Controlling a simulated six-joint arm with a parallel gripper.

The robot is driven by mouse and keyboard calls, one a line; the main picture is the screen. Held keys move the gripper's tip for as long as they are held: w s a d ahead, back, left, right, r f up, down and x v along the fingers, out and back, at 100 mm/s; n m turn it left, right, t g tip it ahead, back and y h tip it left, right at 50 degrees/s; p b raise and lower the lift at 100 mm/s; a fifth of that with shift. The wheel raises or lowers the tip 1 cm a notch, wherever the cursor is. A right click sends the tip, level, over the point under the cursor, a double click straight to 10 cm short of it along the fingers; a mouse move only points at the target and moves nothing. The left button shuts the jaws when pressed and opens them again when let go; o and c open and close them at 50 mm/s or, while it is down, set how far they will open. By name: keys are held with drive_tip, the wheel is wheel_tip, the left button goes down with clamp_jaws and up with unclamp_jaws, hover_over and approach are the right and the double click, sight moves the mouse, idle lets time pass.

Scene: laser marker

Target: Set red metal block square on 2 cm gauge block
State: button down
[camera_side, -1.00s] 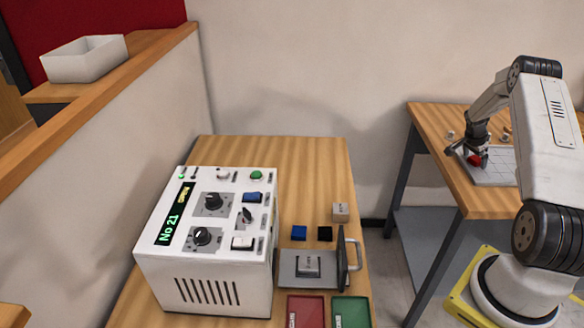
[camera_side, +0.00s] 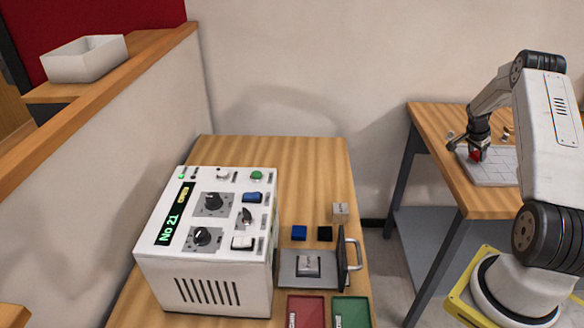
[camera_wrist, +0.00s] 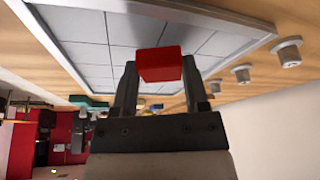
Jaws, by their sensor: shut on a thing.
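The red metal block (camera_wrist: 160,65) is between the two fingers of my gripper (camera_wrist: 158,85) in the wrist view, and the fingers are shut on it. In the side view my gripper (camera_side: 477,148) and the red block (camera_side: 476,156) are at the gridded plate on the right-hand table; the gap below the block is too small to judge. A grey block (camera_side: 308,264) sits on the grey fixture plate beside the white machine, and a pale marked block (camera_side: 341,211) stands behind it. I cannot read which is the 2 cm gauge block.
The white machine (camera_side: 205,245) shows "No 21". Blue (camera_side: 299,233) and black (camera_side: 325,233) blocks lie near the fixture's upright, handled door (camera_side: 343,258). Red (camera_side: 305,308) and green (camera_side: 350,312) trays are in front. Several metal pegs (camera_wrist: 288,52) stand beside the gridded plate (camera_wrist: 92,52).

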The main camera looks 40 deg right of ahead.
drive_tip(key=s+a+r, duration=0.7)
drive_tip(key=a+r, duration=0.4)
drive_tip(key=a, duration=0.1)
drive_tip(key=shift+s, duration=0.2)
drive_tip(key=shift+r, duration=0.1)
idle(0.7)
drive_tip(key=w+a+f+n+t, duration=0.2)
drive_tip(key=w+a+n+t, duration=0.2)
drive_tip(key=w+a+n, duration=1.1)
drive_tip(key=w+a+n+t+y, duration=0.1)
drive_tip(key=w+a+n+y, duration=0.1)
drive_tip(key=a, duration=1.2)
drive_tip(key=w+a+n+t+y, duration=0.1)
drive_tip(key=w+a+n, duration=0.4)
drive_tip(key=a, duration=1)
drive_tip(key=shift+w+n+y, duration=0.25)
drive_tip(key=shift+n+y, duration=0.05)
drive_tip(key=shift+y, duration=0.3)
drive_tip(key=shift+a, duration=0.1)
